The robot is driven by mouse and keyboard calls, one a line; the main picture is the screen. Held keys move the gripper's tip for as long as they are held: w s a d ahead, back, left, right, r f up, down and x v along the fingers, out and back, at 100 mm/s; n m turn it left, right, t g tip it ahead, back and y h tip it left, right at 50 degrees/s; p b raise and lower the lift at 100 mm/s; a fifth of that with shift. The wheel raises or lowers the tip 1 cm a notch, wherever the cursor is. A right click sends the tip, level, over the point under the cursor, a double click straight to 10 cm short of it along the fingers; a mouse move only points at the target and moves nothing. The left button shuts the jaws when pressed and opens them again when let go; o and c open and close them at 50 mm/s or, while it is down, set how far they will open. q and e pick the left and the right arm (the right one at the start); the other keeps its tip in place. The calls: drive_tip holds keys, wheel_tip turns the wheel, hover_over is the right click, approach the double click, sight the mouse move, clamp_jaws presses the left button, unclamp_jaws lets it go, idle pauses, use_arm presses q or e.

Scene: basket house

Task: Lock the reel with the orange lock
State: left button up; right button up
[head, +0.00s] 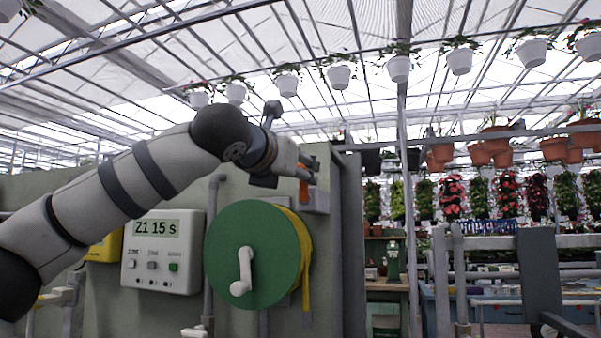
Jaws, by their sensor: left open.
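The green reel (232,278) is mounted on a grey-green panel, with a white crank handle (242,272) on its face and yellow hose or strap (303,262) wound behind its disc. The orange lock (304,188) is a small upright piece just above and right of the reel, by a grey bracket (318,202). My left gripper (297,172) is at the orange lock, its fingers close to the lock's upper part. It is open, and part of the lock is hidden behind it; I cannot tell whether they touch. My right gripper is not in view.
A white control box (160,252) reading "Z1 15 s" is on the panel left of the reel, with a yellow box (106,246) behind it. A grey pipe (212,240) runs between box and reel. White pots (398,68) hang overhead. A wooden bench (385,285) stands right of the panel.

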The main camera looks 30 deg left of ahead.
use_arm(q)
drive_tip(key=shift+w+a+r, duration=0.15)
drive_tip(key=shift+w, duration=0.75)
clamp_jaws()
drive_tip(key=shift+a, duration=0.1)
drive_tip(key=s+a+f+n+y, duration=0.1)
drive_tip(key=a+f+n, duration=0.3)
drive_tip(key=n, duration=1.4)
drive_tip(key=shift+a+f+n+t, duration=0.25)
drive_tip(key=shift+f+n+t, duration=0.05)
drive_tip(key=shift+f, duration=0.35)
